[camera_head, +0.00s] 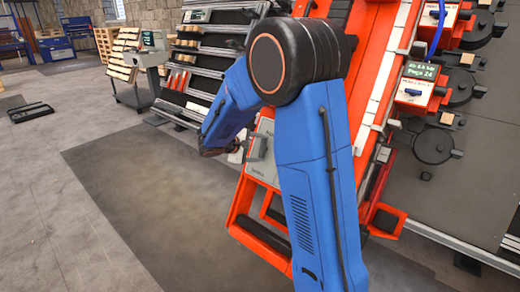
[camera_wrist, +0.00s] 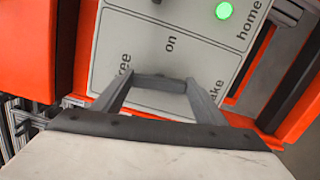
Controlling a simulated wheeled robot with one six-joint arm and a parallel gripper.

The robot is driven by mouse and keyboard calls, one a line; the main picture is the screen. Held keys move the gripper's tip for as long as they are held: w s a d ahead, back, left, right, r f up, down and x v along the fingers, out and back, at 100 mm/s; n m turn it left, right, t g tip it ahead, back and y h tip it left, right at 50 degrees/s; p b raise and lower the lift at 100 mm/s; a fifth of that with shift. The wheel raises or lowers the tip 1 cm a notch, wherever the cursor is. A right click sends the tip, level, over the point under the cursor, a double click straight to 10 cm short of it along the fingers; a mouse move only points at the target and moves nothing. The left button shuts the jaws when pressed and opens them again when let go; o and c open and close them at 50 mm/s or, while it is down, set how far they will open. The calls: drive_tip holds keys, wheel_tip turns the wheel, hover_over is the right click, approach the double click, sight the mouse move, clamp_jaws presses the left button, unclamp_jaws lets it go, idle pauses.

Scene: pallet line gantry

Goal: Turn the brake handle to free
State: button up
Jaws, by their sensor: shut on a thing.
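A pale grey control panel (camera_wrist: 160,40) with the words "on" and "home", and partly covered words ending in "ree" and "ake", fills the upper wrist view. My gripper (camera_wrist: 161,88) reaches onto its lower part, its two grey fingers either side of a short grey bar, the brake handle (camera_wrist: 160,82). The gripper is shut on it. The handle lies between the two partly covered words; which one it points to is unclear. In the head view the panel (camera_head: 262,172) shows beside my blue arm, which hides part of it.
A green lamp (camera_wrist: 223,10) is lit on the panel. An orange frame (camera_wrist: 80,45) surrounds the panel. In the head view, an orange gantry with dark round parts (camera_head: 435,145) stands at right, a tool rack (camera_head: 205,60) behind. The floor at left is mostly clear.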

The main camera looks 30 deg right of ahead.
drive_tip(key=shift+f+m, duration=0.1)
drive_tip(key=shift+m, duration=0.7)
drive_tip(key=o, duration=1.1)
drive_tip(key=shift+c, duration=0.2)
drive_tip(key=shift+a, duration=0.1)
drive_tip(key=v, duration=1.7)
drive_tip(key=shift+r, duration=0.2)
